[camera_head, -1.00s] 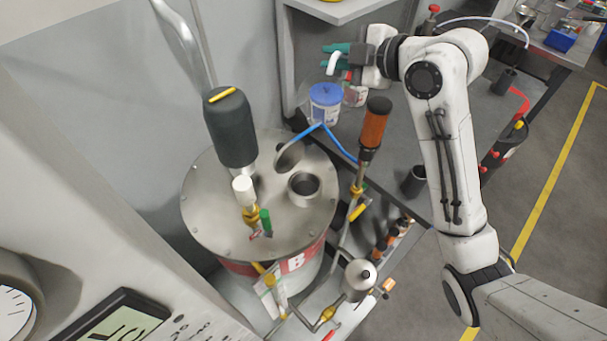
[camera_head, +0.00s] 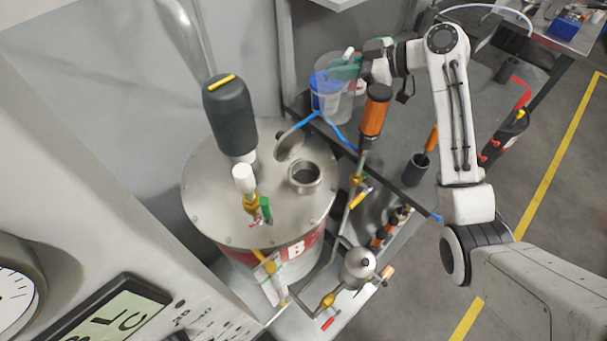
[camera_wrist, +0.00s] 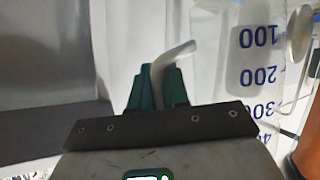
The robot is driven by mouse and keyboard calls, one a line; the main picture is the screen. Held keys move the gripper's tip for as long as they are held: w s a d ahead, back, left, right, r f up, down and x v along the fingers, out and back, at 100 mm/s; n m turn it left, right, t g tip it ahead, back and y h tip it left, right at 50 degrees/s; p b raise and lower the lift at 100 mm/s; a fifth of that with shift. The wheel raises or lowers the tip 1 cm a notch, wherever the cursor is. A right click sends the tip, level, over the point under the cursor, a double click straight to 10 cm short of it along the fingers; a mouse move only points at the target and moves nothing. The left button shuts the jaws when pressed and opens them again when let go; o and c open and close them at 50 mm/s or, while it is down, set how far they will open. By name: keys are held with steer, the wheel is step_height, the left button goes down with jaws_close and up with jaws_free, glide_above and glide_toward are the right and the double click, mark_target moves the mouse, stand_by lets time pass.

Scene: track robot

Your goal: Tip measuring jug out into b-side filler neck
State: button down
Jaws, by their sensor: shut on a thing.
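The measuring jug (camera_head: 343,104) is a clear vessel at the back of the bench, overlapping something blue in the head view. Its blue marks 100, 200 and 300 show on the clear wall in the wrist view (camera_wrist: 228,75). My gripper (camera_head: 350,68) has green fingers, closed around a pale bent handle (camera_wrist: 172,62) beside the jug wall. Where the handle joins the jug is not clear. The b-side filler neck (camera_head: 305,187) is a short open steel collar on top of the round steel tank marked B (camera_head: 225,205). My gripper is behind and right of it.
A dark cylinder (camera_head: 232,118) and a white-capped brass valve (camera_head: 246,185) stand on the tank. An orange-bodied upright fitting (camera_head: 374,112) rises between the neck and my gripper. A black cup (camera_head: 417,169) stands right. A shelf edge is above the jug.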

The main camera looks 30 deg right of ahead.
steer(key=shift+m+y, duration=0.6)
steer(key=shift+m, duration=0.1)
steer(key=shift+w+d+f+b, duration=0.15)
steer(key=shift+f+b, duration=0.5)
steer(key=shift+f, duration=0.8)
steer(key=shift+w+d+f+b, duration=0.15)
steer(key=shift+f+b, duration=0.5)
steer(key=shift+f, duration=0.75)
steer(key=shift+s, duration=0.1)
